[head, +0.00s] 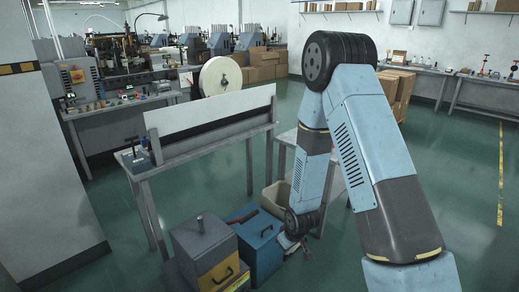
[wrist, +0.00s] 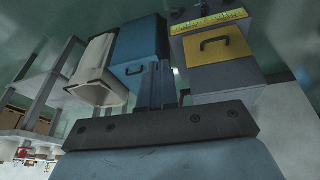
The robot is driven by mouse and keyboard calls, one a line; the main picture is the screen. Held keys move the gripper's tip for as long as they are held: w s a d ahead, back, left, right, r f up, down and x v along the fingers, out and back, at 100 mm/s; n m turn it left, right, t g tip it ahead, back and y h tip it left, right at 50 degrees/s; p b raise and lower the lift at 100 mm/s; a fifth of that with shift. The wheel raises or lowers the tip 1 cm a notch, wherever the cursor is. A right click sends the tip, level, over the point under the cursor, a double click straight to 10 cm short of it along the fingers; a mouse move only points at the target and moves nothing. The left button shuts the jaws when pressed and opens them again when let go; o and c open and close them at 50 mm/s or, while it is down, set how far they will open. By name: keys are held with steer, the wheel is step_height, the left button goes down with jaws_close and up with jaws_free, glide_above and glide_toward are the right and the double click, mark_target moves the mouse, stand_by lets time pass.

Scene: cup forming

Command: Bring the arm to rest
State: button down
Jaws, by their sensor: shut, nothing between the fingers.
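My arm is bent, its upper link raised and its forearm hanging down in the head view. My gripper (wrist: 157,84) shows in the wrist view with its two fingers together and nothing between them. In the head view the arm's lower end hangs low, right of a blue box (head: 262,250); the fingers are too small there to judge. The wrist view looks past the fingers at the blue box (wrist: 138,40), apparently upside down.
A grey box with a yellow front (head: 218,274) stands left of the blue box. A beige bin (head: 273,195) stands behind, near a bench (head: 345,172). A workbench with a white panel (head: 210,122) is at left. Green floor (head: 465,215) is clear at right.

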steer(key=s+d+r+m+t+h, duration=0.15)
steer(key=d+r, duration=0.25)
steer(key=r, duration=1.1)
steer(key=s+d+r+m, duration=0.15)
steer(key=d+r, duration=0.25)
steer(key=r, duration=1)
steer(key=s+d+r+m, duration=0.2)
steer(key=s+d+r, duration=0.1)
steer(key=s+r, duration=0.5)
steer(key=s+d+r+m, duration=0.2)
steer(key=s+r, duration=0.7)
steer(key=s, duration=0.2)
steer(key=shift+s+d+r+t, duration=0.2)
steer(key=shift+s+d+t, duration=0.15)
steer(key=shift+s+d, duration=0.05)
steer(key=c, duration=1.9)
jaws_free()
